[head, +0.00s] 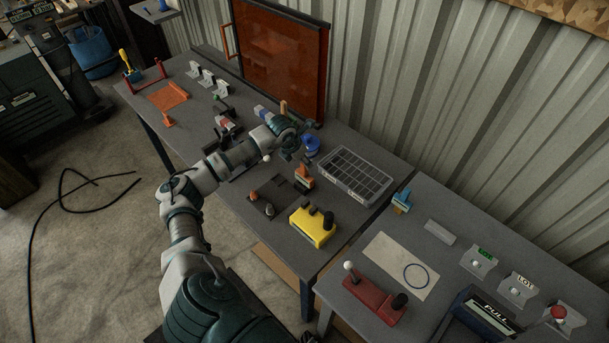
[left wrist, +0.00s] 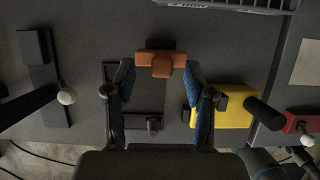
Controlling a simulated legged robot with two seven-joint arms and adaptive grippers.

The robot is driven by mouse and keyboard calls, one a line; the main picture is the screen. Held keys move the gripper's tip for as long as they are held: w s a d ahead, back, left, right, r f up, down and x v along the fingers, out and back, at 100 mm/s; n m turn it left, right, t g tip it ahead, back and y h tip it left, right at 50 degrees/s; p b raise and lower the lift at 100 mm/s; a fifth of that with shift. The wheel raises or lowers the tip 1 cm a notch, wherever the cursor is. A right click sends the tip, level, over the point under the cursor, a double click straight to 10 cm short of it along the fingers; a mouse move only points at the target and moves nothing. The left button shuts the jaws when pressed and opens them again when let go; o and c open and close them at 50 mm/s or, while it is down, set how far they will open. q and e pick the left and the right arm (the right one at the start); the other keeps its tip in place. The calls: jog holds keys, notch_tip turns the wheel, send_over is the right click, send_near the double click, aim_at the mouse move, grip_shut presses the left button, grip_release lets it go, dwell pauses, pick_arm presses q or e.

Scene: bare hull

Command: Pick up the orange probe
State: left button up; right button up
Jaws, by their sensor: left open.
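An orange piece with a block-like bar and a rounded knob, likely the orange probe (head: 304,171), stands on the workbench in front of the clear compartment tray. It also shows in the left wrist view (left wrist: 160,64), with a dark part behind it. My left gripper (left wrist: 160,72) is open, its two blue-padded fingers spread on either side of the orange piece, with gaps visible. How high the fingers are above the bench I cannot tell. In the head view my left gripper (head: 300,152) is over the bench, just behind the orange piece.
A yellow box (head: 313,226) with black knobs stands close by, to the right in the wrist view. The clear compartment tray (head: 353,174) and a blue round item (head: 312,144) are near. A dark plate (head: 272,200) with small parts lies in front. A red joystick base (head: 376,300) is farther right.

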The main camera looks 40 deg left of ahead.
aim_at(301, 173)
pick_arm(q)
jog(key=p+x, duration=0.1)
jog(key=x, duration=0.3)
jog(key=shift+w+f, duration=0.1)
jog(key=shift+f, duration=0.1)
jog(key=shift+w+d+f+p, duration=0.1)
jog(key=shift+w+f+p, duration=0.15)
jog(key=shift+f, duration=0.25)
jog(key=shift+s, duration=0.1)
grip_shut()
